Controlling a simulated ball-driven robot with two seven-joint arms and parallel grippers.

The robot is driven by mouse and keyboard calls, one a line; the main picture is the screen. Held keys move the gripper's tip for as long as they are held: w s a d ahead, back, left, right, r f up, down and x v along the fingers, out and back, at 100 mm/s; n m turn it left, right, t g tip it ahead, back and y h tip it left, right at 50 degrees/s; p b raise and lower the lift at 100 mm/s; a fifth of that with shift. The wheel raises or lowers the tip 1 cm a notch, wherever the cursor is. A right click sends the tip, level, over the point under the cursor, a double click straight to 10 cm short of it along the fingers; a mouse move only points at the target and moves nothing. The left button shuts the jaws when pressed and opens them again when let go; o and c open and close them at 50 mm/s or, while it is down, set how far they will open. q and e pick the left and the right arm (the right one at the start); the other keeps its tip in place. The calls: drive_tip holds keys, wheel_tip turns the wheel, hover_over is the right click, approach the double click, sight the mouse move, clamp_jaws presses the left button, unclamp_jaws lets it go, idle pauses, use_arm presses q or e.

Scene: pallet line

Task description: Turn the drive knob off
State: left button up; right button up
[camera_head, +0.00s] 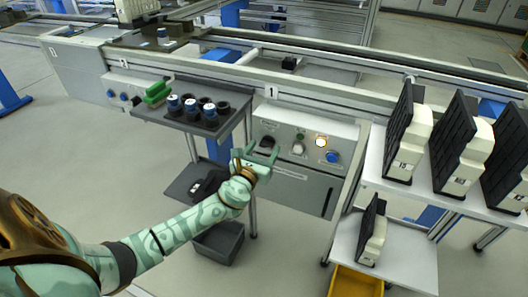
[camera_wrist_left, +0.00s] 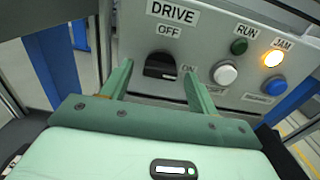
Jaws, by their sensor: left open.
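The drive knob (camera_wrist_left: 160,66) is black and sits on the grey control panel (camera_wrist_left: 205,45) below the words DRIVE and OFF, with ON at its lower right. Its bar looks roughly level; I cannot make out a pointer mark. In the head view the knob (camera_head: 267,142) is small, just beyond my left gripper (camera_head: 257,154). In the left wrist view my left gripper (camera_wrist_left: 156,80) is open, its two green fingers on either side of the knob in the picture. Nothing is between them, and I cannot tell any contact. My right gripper is not in view.
The JAM lamp (camera_wrist_left: 273,58) glows orange; the RUN lamp (camera_wrist_left: 239,46) is dark green. A white button (camera_wrist_left: 225,73) and a blue button (camera_wrist_left: 274,85) are right of the knob. A dark shelf (camera_head: 195,119) with several cups stands left of the panel.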

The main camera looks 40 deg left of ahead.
use_arm(q)
drive_tip(key=shift+w, duration=0.1)
drive_tip(key=c, duration=1)
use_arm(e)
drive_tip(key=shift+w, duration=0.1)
